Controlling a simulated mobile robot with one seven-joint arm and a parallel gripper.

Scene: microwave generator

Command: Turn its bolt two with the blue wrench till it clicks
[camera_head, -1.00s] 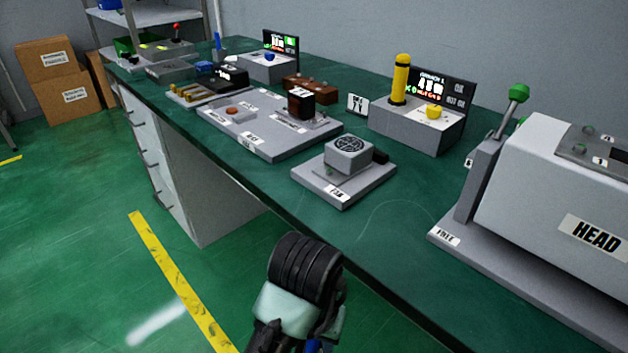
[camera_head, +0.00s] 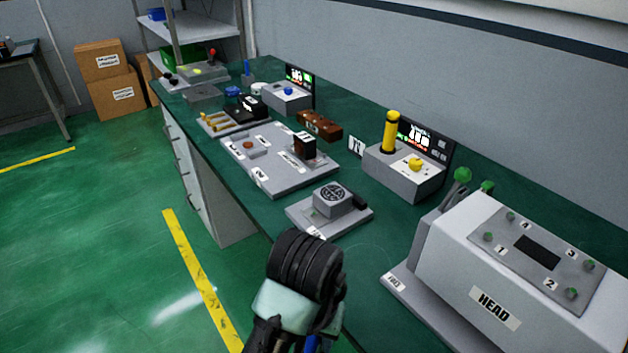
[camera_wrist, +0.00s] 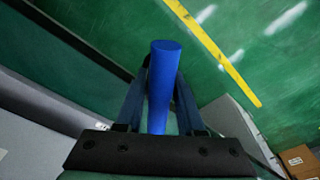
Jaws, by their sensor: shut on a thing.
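The grey machine block marked HEAD (camera_head: 450,265) stands on the bench at the right. Its top plate carries several green bolts beside numbers; bolt two (camera_head: 571,293) is at the near right, by the label 2. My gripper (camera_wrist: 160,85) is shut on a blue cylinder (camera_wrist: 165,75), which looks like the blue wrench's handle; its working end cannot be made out. In the head view my wrist hides most of the gripper, with a bit of blue (camera_head: 312,345) at the bottom edge. The gripper is apart from the block, to its left.
Two green knobs (camera_head: 463,175) stand behind the block. A grey box with a yellow cylinder (camera_head: 390,132) and display, a small fan unit (camera_head: 332,200) and a large grey plate (camera_head: 280,172) occupy the bench (camera_head: 385,235). The floor at left is open.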

